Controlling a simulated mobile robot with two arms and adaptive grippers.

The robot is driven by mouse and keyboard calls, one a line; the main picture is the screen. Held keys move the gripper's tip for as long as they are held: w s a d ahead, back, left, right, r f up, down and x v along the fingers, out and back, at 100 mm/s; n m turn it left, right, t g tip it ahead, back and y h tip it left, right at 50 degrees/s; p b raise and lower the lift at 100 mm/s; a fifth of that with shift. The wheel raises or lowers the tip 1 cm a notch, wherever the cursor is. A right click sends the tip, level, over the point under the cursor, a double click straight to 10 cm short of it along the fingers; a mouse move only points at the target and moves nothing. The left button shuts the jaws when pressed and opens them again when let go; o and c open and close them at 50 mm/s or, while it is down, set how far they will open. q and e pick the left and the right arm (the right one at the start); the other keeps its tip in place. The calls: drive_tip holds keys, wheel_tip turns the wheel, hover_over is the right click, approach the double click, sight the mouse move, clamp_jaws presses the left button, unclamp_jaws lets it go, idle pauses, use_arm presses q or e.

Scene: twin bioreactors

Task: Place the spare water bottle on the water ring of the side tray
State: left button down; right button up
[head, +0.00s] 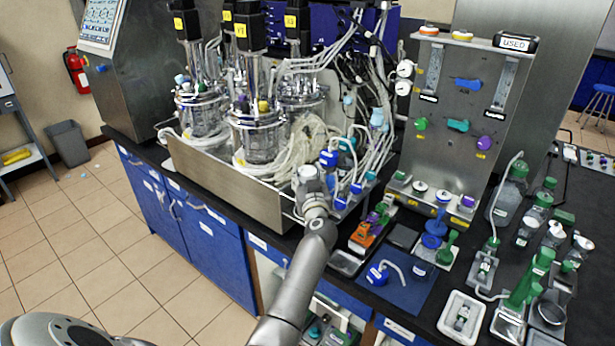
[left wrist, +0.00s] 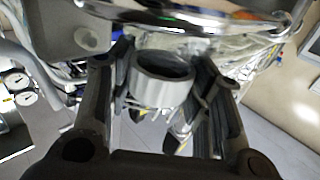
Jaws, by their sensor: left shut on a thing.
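My left gripper (head: 309,180) is at the front right corner of the steel tray (head: 235,180) that holds the reactors. In the left wrist view its fingers (left wrist: 163,88) are shut on a pale grey, hollow cylindrical piece (left wrist: 160,95) with an open round top. I cannot tell whether this piece is the spare water bottle. Clear bottles with green caps (head: 510,190) stand on the dark bench at the right. I cannot make out which tray is the side tray, or its water ring. My right gripper is not in view.
Glass reactors (head: 258,135) and many loose tubes (head: 360,110) stand close behind the left gripper. A steel panel (head: 460,120) with valves rises to the right. A blue mat (head: 405,290) with a blue cap and tube, and a white tray (head: 445,325), lie near the bench front.

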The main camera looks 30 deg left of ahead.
use_arm(q)
drive_tip(key=c, duration=1)
unclamp_jaws()
drive_tip(key=shift+f, duration=0.15)
drive_tip(key=shift+c, duration=0.2)
drive_tip(key=o, duration=0.3)
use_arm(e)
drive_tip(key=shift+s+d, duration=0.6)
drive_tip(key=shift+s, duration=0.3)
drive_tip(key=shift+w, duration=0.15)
